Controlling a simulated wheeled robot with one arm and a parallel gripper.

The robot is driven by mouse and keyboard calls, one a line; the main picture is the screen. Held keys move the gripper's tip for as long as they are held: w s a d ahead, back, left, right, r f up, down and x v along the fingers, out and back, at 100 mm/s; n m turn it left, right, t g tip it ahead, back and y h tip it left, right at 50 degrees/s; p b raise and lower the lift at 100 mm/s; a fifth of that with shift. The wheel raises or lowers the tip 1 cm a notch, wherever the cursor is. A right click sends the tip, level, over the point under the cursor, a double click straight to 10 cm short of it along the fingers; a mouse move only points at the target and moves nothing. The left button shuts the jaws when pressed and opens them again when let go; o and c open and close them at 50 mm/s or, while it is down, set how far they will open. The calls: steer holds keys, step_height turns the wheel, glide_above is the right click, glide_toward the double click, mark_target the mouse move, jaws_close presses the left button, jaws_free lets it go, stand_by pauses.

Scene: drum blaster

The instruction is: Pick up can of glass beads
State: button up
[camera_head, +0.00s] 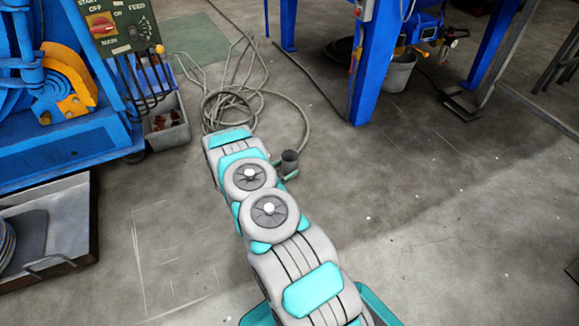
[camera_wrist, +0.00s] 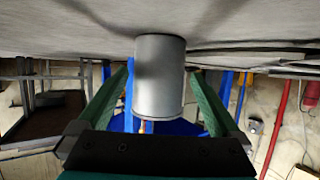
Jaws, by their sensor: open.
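The can (camera_wrist: 159,80) is a plain grey cylinder. In the wrist view, where the floor is at the top, it is between the two green fingers of my gripper (camera_wrist: 162,70). The fingers are open, one on each side of the can, and I cannot tell whether either touches it. My gripper (camera_head: 285,173) is partly hidden there by the arm. The can's contents are not visible.
Grey hoses (camera_head: 235,100) lie coiled on the floor behind the can. A grey bin (camera_head: 165,135) and a blue machine (camera_head: 60,145) stand to the left. A blue-legged frame (camera_head: 368,70) and a bucket (camera_head: 398,75) are at the back right. The floor to the right is clear.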

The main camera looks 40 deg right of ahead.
mark_target(285, 167)
steer(key=shift+x, duration=1.8)
steer(key=shift+c, duration=0.4)
steer(key=c, duration=1.2)
steer(key=shift+r, duration=0.1)
steer(key=shift+c, duration=0.2)
